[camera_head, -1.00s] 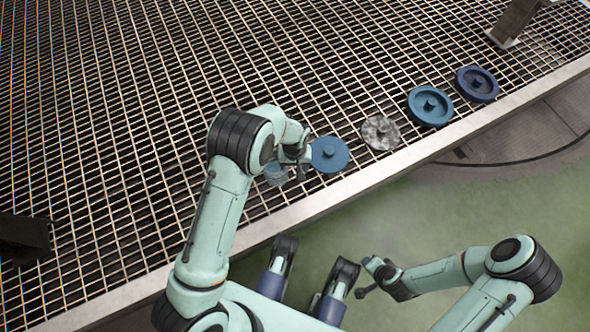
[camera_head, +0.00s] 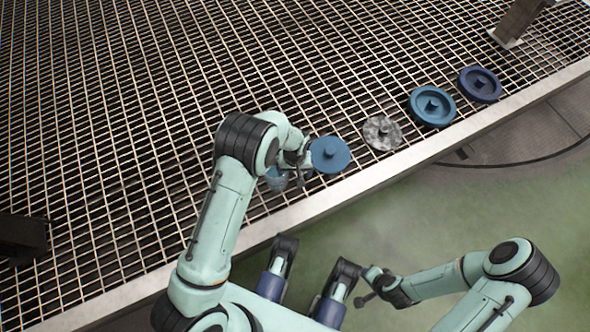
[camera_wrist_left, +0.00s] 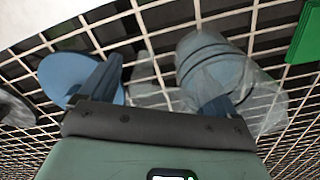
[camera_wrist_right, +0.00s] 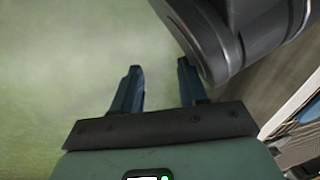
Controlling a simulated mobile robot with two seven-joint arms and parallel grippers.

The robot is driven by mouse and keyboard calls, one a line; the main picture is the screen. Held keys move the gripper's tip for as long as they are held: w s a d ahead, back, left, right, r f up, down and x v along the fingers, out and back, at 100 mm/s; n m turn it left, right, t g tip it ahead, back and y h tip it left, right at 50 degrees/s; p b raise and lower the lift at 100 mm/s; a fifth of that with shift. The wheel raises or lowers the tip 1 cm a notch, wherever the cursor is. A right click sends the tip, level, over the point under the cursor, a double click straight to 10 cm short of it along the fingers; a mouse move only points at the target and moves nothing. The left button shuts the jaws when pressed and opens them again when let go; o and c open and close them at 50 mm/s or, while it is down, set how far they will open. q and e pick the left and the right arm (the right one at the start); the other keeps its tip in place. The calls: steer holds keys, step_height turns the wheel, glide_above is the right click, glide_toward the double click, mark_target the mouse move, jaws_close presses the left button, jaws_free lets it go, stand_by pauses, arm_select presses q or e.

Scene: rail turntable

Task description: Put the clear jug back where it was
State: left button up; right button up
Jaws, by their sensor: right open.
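The clear jug (camera_head: 276,182) stands on the grating just left of my left gripper (camera_head: 300,172), partly hidden by the wrist. In the left wrist view the see-through jug (camera_wrist_left: 245,95), with a bluish round part, lies behind and beside the right-hand finger. My left gripper, also in that view (camera_wrist_left: 160,90), has its fingers wide apart. A faint transparent shape shows between them; I cannot tell whether it touches them. My right gripper (camera_wrist_right: 160,85) is open and empty over the green floor, far from the jug.
A blue disc with a knob (camera_head: 330,154) lies close right of my left gripper. A grey mottled disc (camera_head: 382,133), a teal disc (camera_head: 432,106) and a dark blue disc (camera_head: 480,85) follow along the pale rim (camera_head: 400,157). Dark posts stand on the grating (camera_head: 150,100).

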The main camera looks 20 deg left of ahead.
steer(key=shift+r, duration=0.1)
arm_select(q)
step_height(320, 180, up, 8)
steer(key=shift+f+p, duration=0.1)
steer(key=shift+p, duration=1.15)
steer(key=shift+r+p, duration=0.55)
steer(key=shift+r, duration=1.75)
arm_select(e)
steer(key=shift+t, duration=0.3)
steer(key=shift+w+a+r, duration=0.25)
steer(key=shift+a+r, duration=0.05)
steer(key=shift+r, duration=0.55)
steer(key=shift+w+a+r, duration=0.3)
steer(key=shift+a+r, duration=0.05)
steer(key=shift+r, duration=0.55)
steer(key=shift+w+a+r, duration=0.25)
steer(key=shift+a+r, duration=0.05)
steer(key=shift+r, duration=0.55)
